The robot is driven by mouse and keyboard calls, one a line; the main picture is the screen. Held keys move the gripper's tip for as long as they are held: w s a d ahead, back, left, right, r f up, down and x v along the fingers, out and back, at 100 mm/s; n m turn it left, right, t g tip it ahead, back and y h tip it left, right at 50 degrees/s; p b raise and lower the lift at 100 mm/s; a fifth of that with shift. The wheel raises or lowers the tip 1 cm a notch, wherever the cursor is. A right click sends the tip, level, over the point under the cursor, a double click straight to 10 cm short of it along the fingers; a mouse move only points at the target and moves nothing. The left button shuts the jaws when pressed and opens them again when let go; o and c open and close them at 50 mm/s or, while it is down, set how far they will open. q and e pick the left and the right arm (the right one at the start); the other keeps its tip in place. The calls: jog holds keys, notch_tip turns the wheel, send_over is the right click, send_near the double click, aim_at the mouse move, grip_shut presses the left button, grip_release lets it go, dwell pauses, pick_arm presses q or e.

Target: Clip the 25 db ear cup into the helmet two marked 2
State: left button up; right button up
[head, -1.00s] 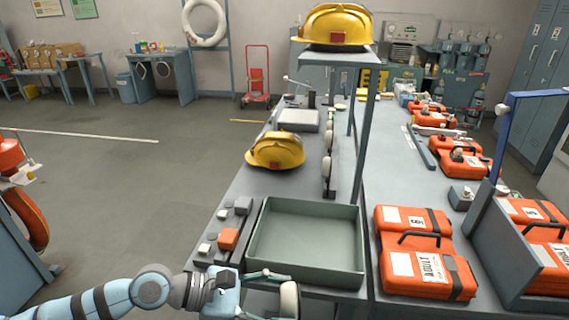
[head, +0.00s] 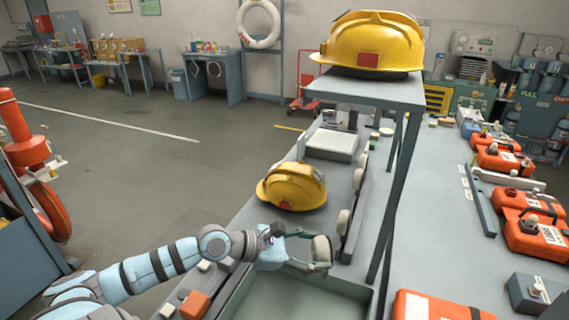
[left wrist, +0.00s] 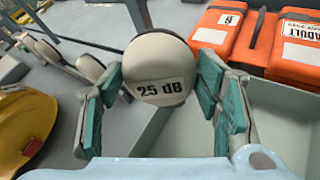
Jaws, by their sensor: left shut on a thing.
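My left gripper (head: 308,256) is shut on a pale round ear cup (head: 322,249) and holds it above the far part of the grey tray. In the left wrist view the ear cup (left wrist: 160,72) faces me with its "25 dB" label readable, between the two green-padded fingers (left wrist: 160,95). A yellow helmet (head: 291,187) stands on the bench just beyond the gripper; part of it shows in the left wrist view (left wrist: 28,122). Another yellow helmet (head: 375,45) with a red square stands on the raised shelf. I cannot read a 2 on either helmet. My right gripper is out of view.
The grey tray (head: 236,298) is at the near edge. More pale ear cups (head: 345,221) stand in a rack to the right of the bench helmet. A shelf post (head: 398,190) rises beside them. Orange cases (head: 528,232) line the right bench.

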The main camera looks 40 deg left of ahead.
pick_arm(q)
jog(key=w+a+n+y+p, duration=0.2)
jog(key=w+a+n+y, duration=0.4)
jog(key=w+a, duration=0.4)
jog(key=w+a+r+n+t+y+p, duration=0.1)
jog(key=w+a+n+y+p, duration=0.1)
jog(key=w+a+n+y, duration=0.4)
jog(key=w+a+y, duration=0.1)
jog(key=w+a, duration=0.1)
jog(key=a, duration=0.3)
jog(key=w+a, duration=0.3)
jog(key=a, duration=0.3)
jog(key=shift+w+r+y+p, duration=0.2)
jog(key=shift+w+y+p, duration=0.1)
jog(key=shift+y, duration=0.1)
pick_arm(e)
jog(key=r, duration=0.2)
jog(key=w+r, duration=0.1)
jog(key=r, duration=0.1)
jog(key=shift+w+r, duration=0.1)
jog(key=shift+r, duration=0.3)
pick_arm(q)
notch_tip(320, 180, down, 6)
jog(key=b, duration=0.5)
jog(key=shift+s+r, duration=0.15)
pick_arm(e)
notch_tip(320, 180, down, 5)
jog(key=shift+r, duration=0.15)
